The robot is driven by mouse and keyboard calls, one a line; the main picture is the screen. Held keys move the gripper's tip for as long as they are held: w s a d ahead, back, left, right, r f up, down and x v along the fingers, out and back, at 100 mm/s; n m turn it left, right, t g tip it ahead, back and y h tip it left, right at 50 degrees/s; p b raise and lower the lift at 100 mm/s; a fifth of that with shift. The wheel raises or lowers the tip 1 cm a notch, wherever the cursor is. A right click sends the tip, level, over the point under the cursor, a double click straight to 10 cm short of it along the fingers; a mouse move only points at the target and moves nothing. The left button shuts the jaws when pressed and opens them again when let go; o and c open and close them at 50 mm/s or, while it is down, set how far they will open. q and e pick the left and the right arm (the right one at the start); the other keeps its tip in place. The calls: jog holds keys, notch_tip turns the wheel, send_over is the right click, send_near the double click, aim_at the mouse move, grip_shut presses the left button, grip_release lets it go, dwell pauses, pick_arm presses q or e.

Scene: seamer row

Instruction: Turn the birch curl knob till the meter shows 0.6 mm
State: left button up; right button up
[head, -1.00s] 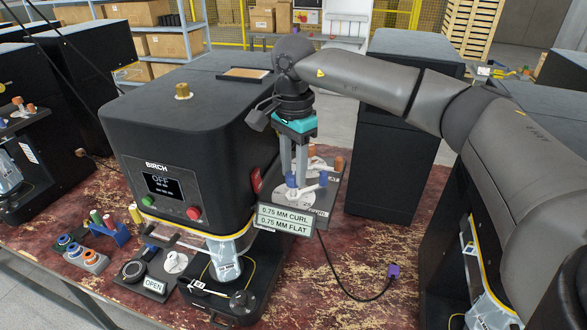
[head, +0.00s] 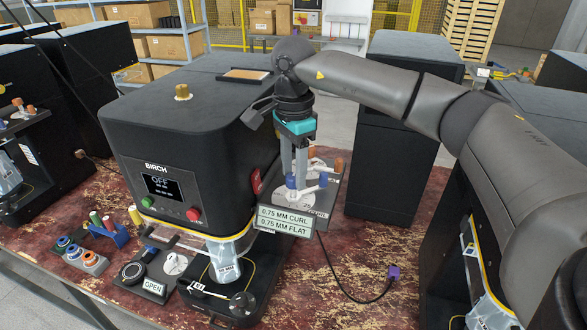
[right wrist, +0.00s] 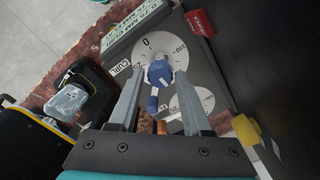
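The blue curl knob (right wrist: 160,75) sits on a white round dial (right wrist: 181,47) with printed marks, beside the word CURL. My right gripper (right wrist: 161,73) points down over it, one finger on each side of the knob, with the knob filling the gap. In the head view, the right gripper (head: 294,178) hides part of the blue knob (head: 291,182). The meter plate (head: 285,221) on the front of the knob block reads 0.75 MM CURL and 0.75 MM FLAT. The birch machine (head: 190,130) stands left, its screen (head: 163,186) showing OFF. My left gripper is out of view.
A second white dial (right wrist: 192,108) is beside the curl dial. Orange-brown knobs (head: 339,165) stand behind. A red part (right wrist: 199,23) is close by. A black cable with a purple plug (head: 394,272) lies on the worn red bench. A black cabinet (head: 393,150) stands to the right.

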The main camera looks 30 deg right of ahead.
aim_at(294, 176)
jog(key=shift+o, duration=1.3)
notch_tip(294, 176, up, 15)
jog(key=shift+r, duration=0.15)
